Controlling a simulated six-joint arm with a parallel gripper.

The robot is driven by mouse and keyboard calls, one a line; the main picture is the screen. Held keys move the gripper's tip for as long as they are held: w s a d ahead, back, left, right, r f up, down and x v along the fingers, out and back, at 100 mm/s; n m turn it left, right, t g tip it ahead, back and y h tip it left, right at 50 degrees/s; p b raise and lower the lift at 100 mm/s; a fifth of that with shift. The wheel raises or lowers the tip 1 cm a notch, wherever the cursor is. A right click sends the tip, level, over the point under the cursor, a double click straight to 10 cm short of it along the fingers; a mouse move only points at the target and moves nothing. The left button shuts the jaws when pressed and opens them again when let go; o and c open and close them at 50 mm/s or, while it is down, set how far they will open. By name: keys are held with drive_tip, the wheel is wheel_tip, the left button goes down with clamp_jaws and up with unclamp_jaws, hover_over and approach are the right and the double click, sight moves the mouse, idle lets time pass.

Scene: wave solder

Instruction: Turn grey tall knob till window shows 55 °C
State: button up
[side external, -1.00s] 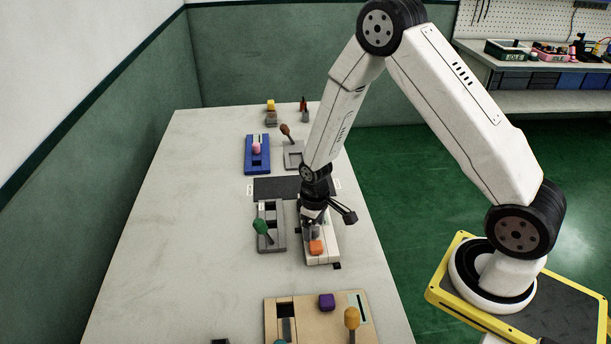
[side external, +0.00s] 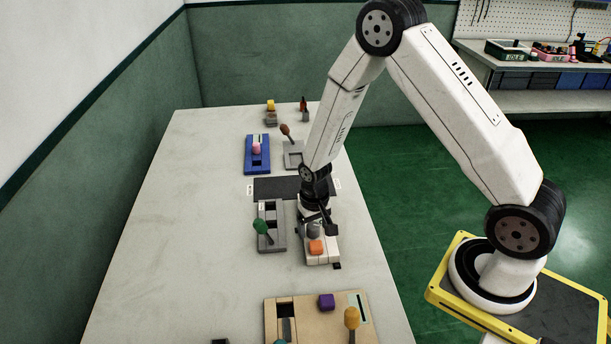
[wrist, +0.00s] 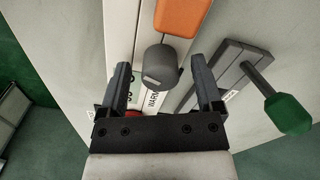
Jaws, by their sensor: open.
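The grey tall knob (wrist: 160,65) stands on the white panel (wrist: 118,40) and shows between the fingers of my gripper (wrist: 157,78) in the wrist view. My gripper is open, with one finger on each side of the knob and a visible gap to each. In the side view the grey knob (side external: 313,230) is just below my gripper (side external: 318,218), partly covered by it. Part of a window with green marks (wrist: 131,88) shows beside the knob, mostly hidden by the left finger, and I cannot read its value. Lettering starting "WARM" shows below the knob.
An orange knob (side external: 316,247) is on the same panel, close to the grey knob. A grey unit with a green-handled lever (side external: 263,229) stands just left of it. A wooden panel (side external: 275,310) is nearer the camera, and a blue unit (side external: 257,165) farther back. The table's left side is clear.

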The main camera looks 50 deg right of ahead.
sight(313, 225)
drive_tip(key=m, duration=0.5)
wheel_tip(313, 225, up, 7)
drive_tip(key=shift+w+r, duration=0.1)
drive_tip(key=shift+r, duration=0.1)
drive_tip(key=shift+s+a+r+n, duration=0.2)
drive_tip(key=shift+s+r, duration=0.1)
drive_tip(key=shift+r, duration=0.25)
drive_tip(key=shift+s+a+r+n, duration=0.1)
drive_tip(key=shift+s+r+n, duration=0.15)
drive_tip(key=shift+r, duration=0.3)
drive_tip(key=s+a+r+n+t, duration=0.2)
drive_tip(key=s+r+n, duration=0.5)
drive_tip(key=s+n, duration=0.1)
drive_tip(key=shift+s+a+r+n+t, duration=0.2)
drive_tip(key=shift+s+a+n+t, duration=0.15)
drive_tip(key=shift+s, duration=0.2)
